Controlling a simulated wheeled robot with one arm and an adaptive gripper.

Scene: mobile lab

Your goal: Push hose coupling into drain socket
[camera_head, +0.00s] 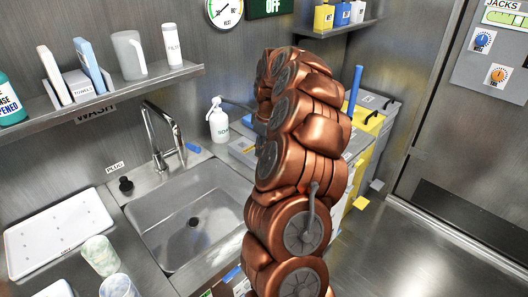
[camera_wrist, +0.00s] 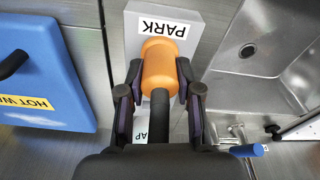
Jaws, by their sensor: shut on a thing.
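In the wrist view, an orange cylinder, which looks like the hose coupling (camera_wrist: 160,68), sits between the two dark fingers of my gripper (camera_wrist: 159,82). The fingers close on it from left and right. A black rod or hose runs from the coupling down toward my wrist. The coupling is in front of a grey block labelled PARK (camera_wrist: 188,15); I cannot tell whether it touches the block. In the head view my own copper arm hides the gripper and the coupling. I cannot make out a drain socket in either view.
A steel sink (camera_head: 150,210) with a tall faucet (camera_head: 165,130) lies left of my arm. A blue panel with a black handle (camera_wrist: 45,75) stands left of my gripper in the wrist view. A shelf with bottles (camera_head: 120,90) hangs over the sink. Floor at right looks clear.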

